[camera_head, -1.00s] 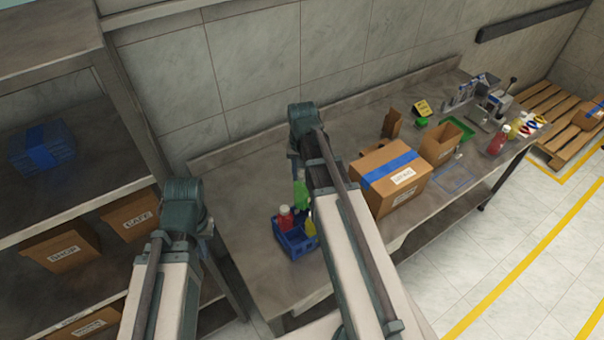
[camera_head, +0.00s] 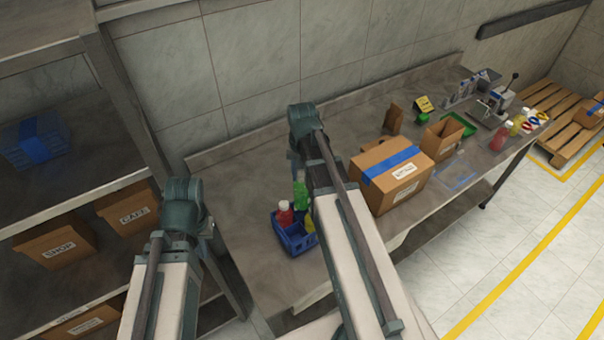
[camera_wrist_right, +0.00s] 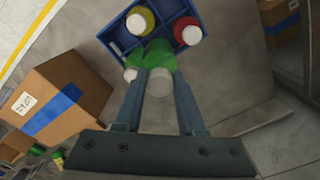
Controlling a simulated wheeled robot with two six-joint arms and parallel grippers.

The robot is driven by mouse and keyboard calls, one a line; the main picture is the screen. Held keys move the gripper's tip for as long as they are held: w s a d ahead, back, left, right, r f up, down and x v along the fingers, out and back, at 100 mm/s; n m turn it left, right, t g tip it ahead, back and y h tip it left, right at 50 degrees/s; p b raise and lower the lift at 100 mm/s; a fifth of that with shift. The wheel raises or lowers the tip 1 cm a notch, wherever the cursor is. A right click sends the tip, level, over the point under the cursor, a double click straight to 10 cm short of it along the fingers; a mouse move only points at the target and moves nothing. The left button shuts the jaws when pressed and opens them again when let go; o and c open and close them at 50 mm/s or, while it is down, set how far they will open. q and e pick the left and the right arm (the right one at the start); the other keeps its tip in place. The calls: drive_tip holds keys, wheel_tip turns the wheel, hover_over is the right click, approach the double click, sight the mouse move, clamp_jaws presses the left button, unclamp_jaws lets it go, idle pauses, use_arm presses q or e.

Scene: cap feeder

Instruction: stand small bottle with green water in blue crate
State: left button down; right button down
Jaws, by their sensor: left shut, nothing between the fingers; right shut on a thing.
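The small bottle with green water (camera_head: 300,191) is at the back edge of the blue crate (camera_head: 296,243), partly behind my right arm. In the right wrist view the fingers of my right gripper (camera_wrist_right: 159,84) are shut on this green bottle (camera_wrist_right: 153,53), with its white cap towards the camera. There it overlaps the near side of the crate (camera_wrist_right: 118,38); I cannot tell whether its base touches the crate floor. A red bottle (camera_head: 285,212) and a yellow bottle (camera_head: 309,226) stand in the crate. The jaws of my left gripper are hidden behind its arm.
A cardboard box with blue tape (camera_head: 392,178) stands on the bench right of my right arm, with an open carton (camera_head: 440,138) beyond it. Another red bottle (camera_head: 500,137) stands at the far right. The bench left of the crate (camera_head: 240,185) is clear.

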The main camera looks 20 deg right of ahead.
drive_tip(key=shift+f, duration=0.2)
idle(0.5)
drive_tip(key=shift+f+b, duration=1.2)
drive_tip(key=shift+b, duration=0.25)
drive_tip(key=shift+f+b, duration=2.4)
drive_tip(key=shift+f, duration=0.05)
drive_tip(key=shift+f+b, duration=0.95)
drive_tip(key=shift+b, duration=0.05)
drive_tip(key=shift+c, duration=2.1)
unclamp_jaws()
